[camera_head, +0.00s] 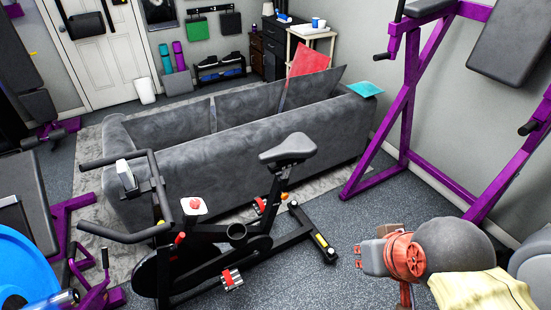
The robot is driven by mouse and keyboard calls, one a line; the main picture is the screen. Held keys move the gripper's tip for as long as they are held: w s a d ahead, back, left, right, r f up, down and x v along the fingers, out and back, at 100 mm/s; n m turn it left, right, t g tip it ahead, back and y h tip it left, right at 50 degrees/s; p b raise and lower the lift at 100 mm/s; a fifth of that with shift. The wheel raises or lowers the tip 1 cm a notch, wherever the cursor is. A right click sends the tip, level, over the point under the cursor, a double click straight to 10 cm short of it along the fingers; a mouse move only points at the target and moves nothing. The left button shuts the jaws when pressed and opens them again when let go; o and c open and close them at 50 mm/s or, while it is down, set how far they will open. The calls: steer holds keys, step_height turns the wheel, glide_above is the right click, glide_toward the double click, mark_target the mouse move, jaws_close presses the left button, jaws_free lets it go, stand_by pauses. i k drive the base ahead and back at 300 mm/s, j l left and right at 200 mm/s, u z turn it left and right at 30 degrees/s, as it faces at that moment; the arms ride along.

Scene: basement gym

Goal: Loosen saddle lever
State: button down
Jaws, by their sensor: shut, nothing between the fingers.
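The exercise bike (237,232) stands upright in the middle foreground. Its dark grey saddle (288,149) sits on a post at the bike's right end. A small orange-yellow part on the post below the saddle (284,196) looks like the saddle lever, but it is too small to tell which way it is turned. My gripper (358,257) is at the lower right, shut and empty, pointing left. It is apart from the bike, to the right of and lower in the picture than the saddle post.
A grey sofa (240,140) stands close behind the bike. A purple rack (405,100) stands at the right wall. A blue weight plate (25,265) and purple gym frames are at the lower left. Bare floor (345,225) lies between the bike and my gripper.

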mark_target(280, 184)
steer(key=i+j+z, duration=0.1)
steer(key=i+j, duration=0.15)
steer(key=i, duration=0.2)
steer(key=i+j+z, duration=0.15)
steer(key=i+j, duration=0.15)
steer(key=i, duration=0.15)
